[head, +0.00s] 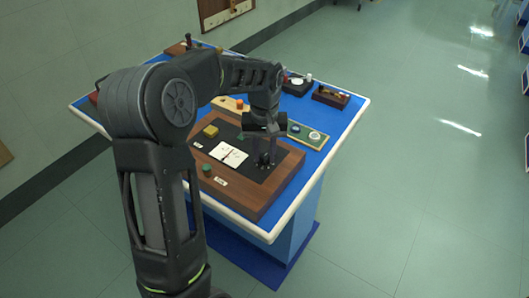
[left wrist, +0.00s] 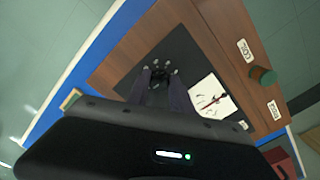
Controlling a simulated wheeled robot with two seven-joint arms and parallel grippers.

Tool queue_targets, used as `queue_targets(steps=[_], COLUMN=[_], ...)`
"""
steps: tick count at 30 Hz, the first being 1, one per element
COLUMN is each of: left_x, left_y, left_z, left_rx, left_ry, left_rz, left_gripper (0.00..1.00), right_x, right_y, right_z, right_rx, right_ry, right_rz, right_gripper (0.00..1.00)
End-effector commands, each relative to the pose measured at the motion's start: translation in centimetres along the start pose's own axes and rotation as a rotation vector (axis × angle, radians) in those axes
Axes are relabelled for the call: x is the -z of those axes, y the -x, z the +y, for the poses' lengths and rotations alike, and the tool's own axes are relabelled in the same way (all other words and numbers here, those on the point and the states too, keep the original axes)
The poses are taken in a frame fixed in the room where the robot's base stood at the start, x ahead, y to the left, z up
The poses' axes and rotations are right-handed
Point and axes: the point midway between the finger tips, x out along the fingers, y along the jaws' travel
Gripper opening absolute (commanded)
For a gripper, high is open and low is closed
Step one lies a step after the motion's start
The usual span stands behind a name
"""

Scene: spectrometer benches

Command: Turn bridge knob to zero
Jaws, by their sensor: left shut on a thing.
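The bridge is a wooden box (head: 277,188) with a black top panel (head: 214,136) on the blue bench. Its dark knob (left wrist: 161,77), ringed by small pale studs, is on the panel between my left fingertips. My left gripper (head: 263,159) reaches down onto the knob from above and is shut on it. In the left wrist view the two fingers (left wrist: 160,84) stand on either side of the knob. Fingers and arm hide much of it, and I cannot read its setting. A white meter (head: 229,154) with a red needle is beside it; it also shows in the left wrist view (left wrist: 211,97).
A green knob (head: 207,168) and white labels (head: 221,181) are on the wooden frame. A green board (head: 309,136) and small dark boxes (head: 331,96) stand behind. The floor to the right is clear.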

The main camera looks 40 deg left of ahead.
Motion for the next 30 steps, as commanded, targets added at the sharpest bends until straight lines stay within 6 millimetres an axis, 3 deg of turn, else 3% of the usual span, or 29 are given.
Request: queue_targets(steps=[6,7,14,23,30], left_x=[0.1,0.1,0.0,0.0,0.1], left_y=[0.0,0.0,0.0,0.1,2.5], left_z=[0.0,0.0,0.0,0.0,0.1], left_rx=[-0.001,-0.001,-0.001,0.0,-0.003], left_ry=[0.001,0.001,0.0,0.0,-0.001], left_rz=[0.002,0.002,0.001,0.001,0.004], left_gripper=[0.0,0.28,0.47,0.49,0.49], right_x=[0.0,0.0,0.0,0.0,0.0], right_y=[0.0,0.0,0.0,0.0,-0.1], right_z=[0.0,0.0,0.0,0.0,0.0], right_rx=[0.0,0.0,0.0,0.0,0.0], right_ry=[0.0,0.0,0.0,0.0,0.0], right_rz=[0.0,0.0,0.0,0.0,0.0], right_gripper=[0.36,0.36,0.36,0.36,0.36])
